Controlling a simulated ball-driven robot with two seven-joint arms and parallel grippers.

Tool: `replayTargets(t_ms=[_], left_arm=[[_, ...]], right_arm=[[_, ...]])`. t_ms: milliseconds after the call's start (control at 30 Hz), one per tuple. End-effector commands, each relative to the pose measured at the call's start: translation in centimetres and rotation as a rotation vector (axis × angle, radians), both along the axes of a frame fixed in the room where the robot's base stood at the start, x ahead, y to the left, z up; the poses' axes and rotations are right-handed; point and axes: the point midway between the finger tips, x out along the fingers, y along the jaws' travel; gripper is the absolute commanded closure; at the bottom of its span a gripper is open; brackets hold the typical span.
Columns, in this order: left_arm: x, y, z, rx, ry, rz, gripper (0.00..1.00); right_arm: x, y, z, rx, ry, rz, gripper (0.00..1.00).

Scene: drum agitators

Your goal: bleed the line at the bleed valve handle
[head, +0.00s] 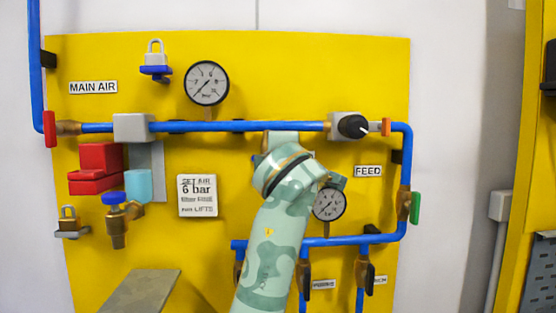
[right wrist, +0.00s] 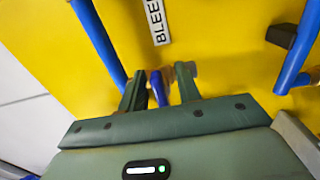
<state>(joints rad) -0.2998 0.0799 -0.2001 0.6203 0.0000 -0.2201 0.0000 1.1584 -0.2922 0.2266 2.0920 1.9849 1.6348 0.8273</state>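In the right wrist view a small blue handle (right wrist: 158,88) stands between the two fingers of my right gripper (right wrist: 161,76), near a brass-coloured fitting. The fingers are apart, with a visible gap on the right of the handle. A partly cut-off label reading "BLEE" (right wrist: 157,20) lies just beyond the fingertips. In the head view my right arm rises from the bottom centre, and its wrist covers the gripper and most of the valve. My left gripper is in neither view.
A blue pipe (head: 240,126) crosses the yellow panel (head: 330,75) above my wrist. A large gauge (head: 206,83) hangs above it, and a small gauge (head: 329,204) is close right of my wrist. Another blue-handled valve (head: 115,198), red blocks (head: 96,168) and a flat grey slab (head: 142,290) are at left.

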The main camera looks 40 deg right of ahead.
Motion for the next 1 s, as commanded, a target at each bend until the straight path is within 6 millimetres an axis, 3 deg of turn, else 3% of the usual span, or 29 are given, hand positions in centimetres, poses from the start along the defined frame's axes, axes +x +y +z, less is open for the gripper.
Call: replayTargets(t_ms=[267, 700, 1000], left_arm=[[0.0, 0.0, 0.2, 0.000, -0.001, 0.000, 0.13], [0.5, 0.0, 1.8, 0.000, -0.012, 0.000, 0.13], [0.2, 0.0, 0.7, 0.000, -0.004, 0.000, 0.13]], right_arm=[[-1.2, 0.8, 0.2, -0.002, -0.003, 0.001, 0.66], [-11.0, 6.7, 0.4, -0.003, -0.004, 0.001, 0.66], [-13.8, 8.4, -0.1, -0.001, -0.001, 0.000, 0.66]])
